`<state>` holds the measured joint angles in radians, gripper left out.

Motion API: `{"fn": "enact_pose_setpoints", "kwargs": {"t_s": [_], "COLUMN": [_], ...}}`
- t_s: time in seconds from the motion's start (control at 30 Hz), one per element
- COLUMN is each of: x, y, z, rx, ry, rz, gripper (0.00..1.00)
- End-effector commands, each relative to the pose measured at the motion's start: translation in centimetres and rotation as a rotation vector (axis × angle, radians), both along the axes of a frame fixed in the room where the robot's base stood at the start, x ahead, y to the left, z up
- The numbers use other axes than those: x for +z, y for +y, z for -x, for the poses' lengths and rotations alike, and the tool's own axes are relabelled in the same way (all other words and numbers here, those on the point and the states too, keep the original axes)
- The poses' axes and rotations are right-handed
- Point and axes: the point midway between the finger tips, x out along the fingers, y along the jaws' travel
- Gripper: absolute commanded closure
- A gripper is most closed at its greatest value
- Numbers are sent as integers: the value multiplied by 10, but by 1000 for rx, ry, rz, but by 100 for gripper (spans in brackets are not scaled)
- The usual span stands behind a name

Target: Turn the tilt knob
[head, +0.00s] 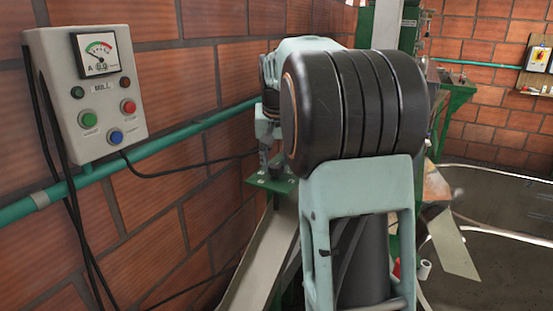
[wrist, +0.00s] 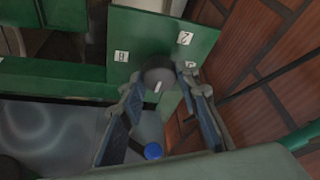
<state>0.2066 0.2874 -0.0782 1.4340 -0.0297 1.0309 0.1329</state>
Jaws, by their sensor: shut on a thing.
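The tilt knob (wrist: 156,74) is a round dark knob with a white pointer line, on a green upright plate (wrist: 134,31) in the wrist view. White labels with dark marks sit around it; one reads like a 2. My gripper (wrist: 161,88) has one finger on each side of the knob and is shut on it. The pointer line runs down and slightly left in the picture. In the head view my gripper (head: 269,160) is at the small green bracket (head: 270,184) by the brick wall; my arm hides most of that spot and the knob cannot be made out.
A grey control box (head: 85,95) with a dial and coloured buttons hangs on the brick wall at left. A green pipe (head: 150,147) runs along the wall. In the wrist view a small blue round thing (wrist: 153,151) shows between my fingers, below the knob.

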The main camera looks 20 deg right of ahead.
Motion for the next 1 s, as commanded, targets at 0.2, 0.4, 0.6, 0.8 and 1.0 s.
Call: {"fn": "enact_pose_setpoints", "kwargs": {"t_s": [0.2,0.4,0.6,0.8,1.0], "x": [2,3,3,4,4], "y": [3,3,3,4,4], "z": [-1,-2,-3,-4,-5], "rx": [-201,-391,-583,-774,-966], "ry": [1,2,1,1,2], "rz": [2,3,3,4,3], "gripper": [95,95,95,95,95]}}
